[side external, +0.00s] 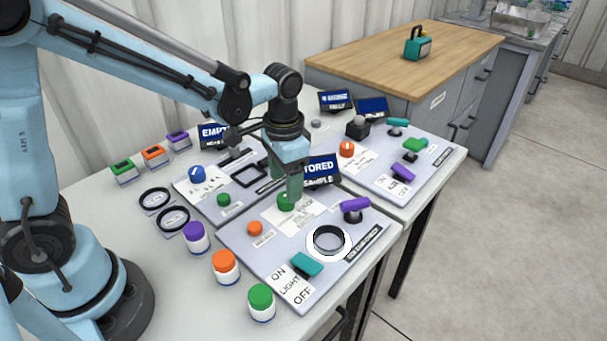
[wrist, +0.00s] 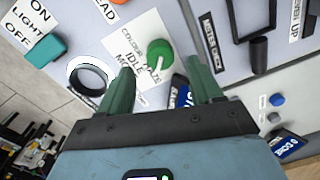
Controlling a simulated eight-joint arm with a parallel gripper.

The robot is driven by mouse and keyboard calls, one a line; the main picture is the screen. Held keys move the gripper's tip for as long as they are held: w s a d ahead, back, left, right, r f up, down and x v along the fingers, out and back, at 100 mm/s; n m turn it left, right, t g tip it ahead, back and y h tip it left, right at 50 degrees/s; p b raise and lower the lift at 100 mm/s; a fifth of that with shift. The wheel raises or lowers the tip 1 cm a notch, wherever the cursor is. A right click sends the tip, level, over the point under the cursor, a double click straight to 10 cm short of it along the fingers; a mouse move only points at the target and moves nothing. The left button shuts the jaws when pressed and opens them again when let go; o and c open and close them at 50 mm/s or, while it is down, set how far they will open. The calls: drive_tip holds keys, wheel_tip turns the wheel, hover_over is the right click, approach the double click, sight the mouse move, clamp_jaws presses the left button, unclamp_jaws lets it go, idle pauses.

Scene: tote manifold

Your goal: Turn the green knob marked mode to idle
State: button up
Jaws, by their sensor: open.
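The green knob (side external: 286,204) sits on a white label card on the near grey panel, partly hidden by my fingers in the side view. In the wrist view the green knob (wrist: 160,54) is round with a raised grip, and printed words including IDLE stand beside it. I cannot read its pointer direction clearly. My gripper (side external: 291,190) points down over the knob. In the wrist view my gripper (wrist: 164,80) is open and empty, with one green finger toward each side of the knob. I cannot tell whether a finger touches it.
An orange button (side external: 254,229), a black ring (side external: 329,239), a purple handle (side external: 355,205) and a teal light switch (side external: 307,264) share the panel. A tilted dark blue sign (side external: 321,170) stands close behind my gripper. Several capped jars, including a green-capped one (side external: 261,300), line the front left.

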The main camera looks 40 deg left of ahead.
drive_tip(key=shift+f, duration=1.85)
drive_tip(key=c, duration=1.1)
drive_tip(key=shift+o, duration=0.2)
drive_tip(key=shift+m, duration=3.5)
